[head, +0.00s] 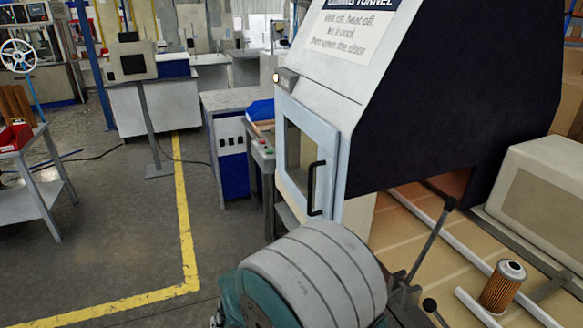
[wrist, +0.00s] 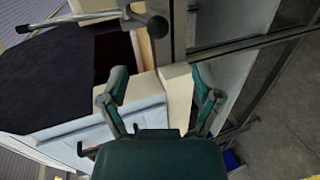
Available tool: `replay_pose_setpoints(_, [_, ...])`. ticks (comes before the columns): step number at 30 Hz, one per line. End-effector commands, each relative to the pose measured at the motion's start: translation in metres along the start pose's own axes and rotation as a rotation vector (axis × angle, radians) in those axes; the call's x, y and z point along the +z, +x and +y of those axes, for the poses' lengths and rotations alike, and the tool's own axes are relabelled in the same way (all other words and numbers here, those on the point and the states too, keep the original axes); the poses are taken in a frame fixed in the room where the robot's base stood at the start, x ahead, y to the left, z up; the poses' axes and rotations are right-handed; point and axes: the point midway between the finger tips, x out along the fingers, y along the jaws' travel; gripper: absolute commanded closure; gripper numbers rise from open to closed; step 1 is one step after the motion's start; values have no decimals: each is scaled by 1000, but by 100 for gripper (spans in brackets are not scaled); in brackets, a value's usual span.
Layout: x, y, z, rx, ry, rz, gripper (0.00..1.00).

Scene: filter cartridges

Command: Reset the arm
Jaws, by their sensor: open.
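My gripper (wrist: 161,88) shows in the wrist view, its two teal fingers spread apart with nothing held between them. Beyond the fingers are a pale block-like surface and part of a light blue panel. In the head view, a thick grey and teal link of my arm fills the bottom centre, and my gripper's fingers cannot be made out there.
The tunnel housing (head: 345,70) carries a sign and a pale windowed door (head: 306,150) with a black handle (head: 316,188). A black-knobbed lever (head: 432,240) stands close to my arm; a knobbed rod (wrist: 157,27) shows in the wrist view. Open floor (head: 90,255) lies left.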

Motion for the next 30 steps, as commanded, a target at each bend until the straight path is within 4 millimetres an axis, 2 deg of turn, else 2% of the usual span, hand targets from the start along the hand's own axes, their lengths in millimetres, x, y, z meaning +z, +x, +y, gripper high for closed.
replay_pose_setpoints(8, [41,19,51,-277,45,-185,18])
replay_pose_setpoints(15, [79,21,84,-566,117,-247,18])
replay_pose_setpoints(23, [110,12,114,-849,243,-182,18])
replay_pose_setpoints(30, [130,-4,143,-1036,398,-9,18])
